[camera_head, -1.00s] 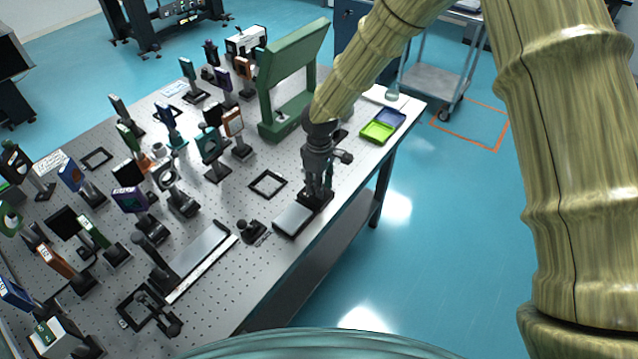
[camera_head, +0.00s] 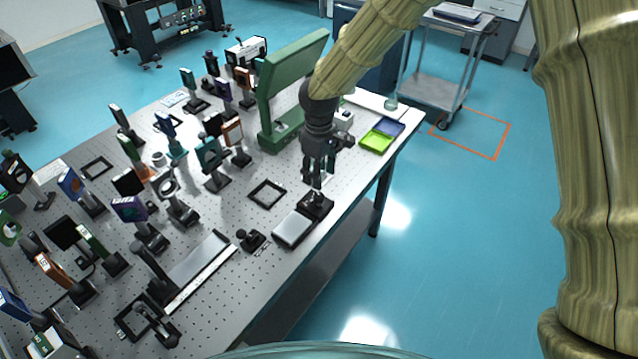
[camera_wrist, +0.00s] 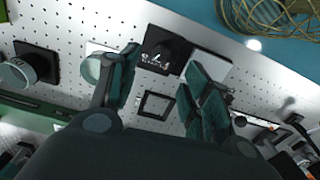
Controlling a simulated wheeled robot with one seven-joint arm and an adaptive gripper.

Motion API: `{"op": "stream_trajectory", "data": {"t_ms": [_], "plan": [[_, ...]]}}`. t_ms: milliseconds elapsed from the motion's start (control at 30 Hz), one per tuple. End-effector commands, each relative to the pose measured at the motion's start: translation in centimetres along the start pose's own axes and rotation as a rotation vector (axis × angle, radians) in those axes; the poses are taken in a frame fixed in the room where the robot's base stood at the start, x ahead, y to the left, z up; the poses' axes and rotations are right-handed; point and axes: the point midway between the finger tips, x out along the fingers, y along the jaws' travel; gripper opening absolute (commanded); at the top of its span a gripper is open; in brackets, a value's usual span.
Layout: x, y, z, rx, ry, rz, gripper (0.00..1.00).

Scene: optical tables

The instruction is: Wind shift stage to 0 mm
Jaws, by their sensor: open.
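A small black stage block (camera_head: 318,207) stands near the table's right edge, with a grey flat plate (camera_head: 292,229) beside it. I take this pair to be the shift stage. In the wrist view the block (camera_wrist: 168,46) shows white markings on its dark face, too small to read, and the plate (camera_wrist: 210,66) lies to its right. My gripper (camera_head: 316,181) is above the block, pointing down. In the wrist view my gripper (camera_wrist: 160,85) has its two fingers apart with nothing between them. I cannot make out the stage's setting.
A black square frame (camera_head: 267,193) lies left of the block. A small black knobbed mount (camera_head: 251,240) stands left of the plate. A tall green frame (camera_head: 290,90) and green and blue trays (camera_head: 376,140) are behind. Many optic mounts crowd the table's left.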

Motion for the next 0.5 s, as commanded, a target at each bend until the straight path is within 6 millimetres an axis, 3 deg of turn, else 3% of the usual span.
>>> {"op": "stream_trajectory", "data": {"t_ms": [200,500], "plan": [[-2.6,0.0,0.0,0.001,0.001,0.0,0.48],[-3.4,0.0,0.0,0.0,0.0,-0.001,0.48]]}}
